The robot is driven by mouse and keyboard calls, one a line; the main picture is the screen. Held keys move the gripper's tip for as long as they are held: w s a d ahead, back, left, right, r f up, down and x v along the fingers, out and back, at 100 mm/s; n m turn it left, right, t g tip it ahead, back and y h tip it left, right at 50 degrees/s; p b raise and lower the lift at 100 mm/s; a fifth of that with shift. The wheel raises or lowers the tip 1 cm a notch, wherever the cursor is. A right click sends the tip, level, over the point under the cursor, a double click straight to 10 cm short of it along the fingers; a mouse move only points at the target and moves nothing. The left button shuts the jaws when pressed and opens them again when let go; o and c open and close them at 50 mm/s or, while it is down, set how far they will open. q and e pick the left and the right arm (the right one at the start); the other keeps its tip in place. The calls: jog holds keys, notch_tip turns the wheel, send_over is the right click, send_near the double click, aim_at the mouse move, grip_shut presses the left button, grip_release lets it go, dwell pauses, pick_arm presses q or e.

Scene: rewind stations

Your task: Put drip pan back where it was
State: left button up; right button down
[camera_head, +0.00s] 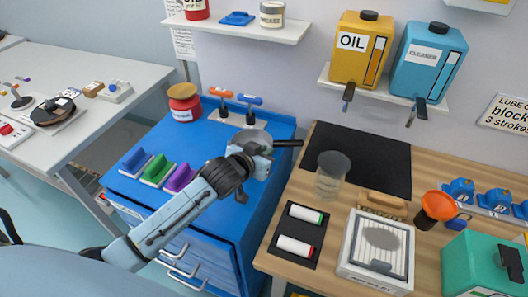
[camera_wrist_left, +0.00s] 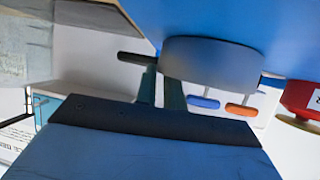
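The drip pan (camera_head: 252,137) is a shallow grey round pan with a dark handle (camera_head: 288,143) pointing right. It is over the back right part of the blue cabinet top. My left gripper (camera_head: 258,160) is at its near side, with the fingers closed at the pan's handle end. The left wrist view shows the pan (camera_wrist_left: 212,62) beyond the two fingers (camera_wrist_left: 160,92), its dark handle sticking out left. Whether the pan touches the cabinet top is not clear. My right gripper is not in view.
On the wooden counter are a black mat (camera_head: 385,165), a clear cup (camera_head: 332,172), a white grille tray (camera_head: 350,262) and a green box (camera_head: 475,265). Bottles stand on a shelf above.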

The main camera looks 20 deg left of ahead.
pick_arm(q)
jog(key=o, duration=0.4)
jog(key=p+v, duration=0.1)
jog(key=v, duration=1.1)
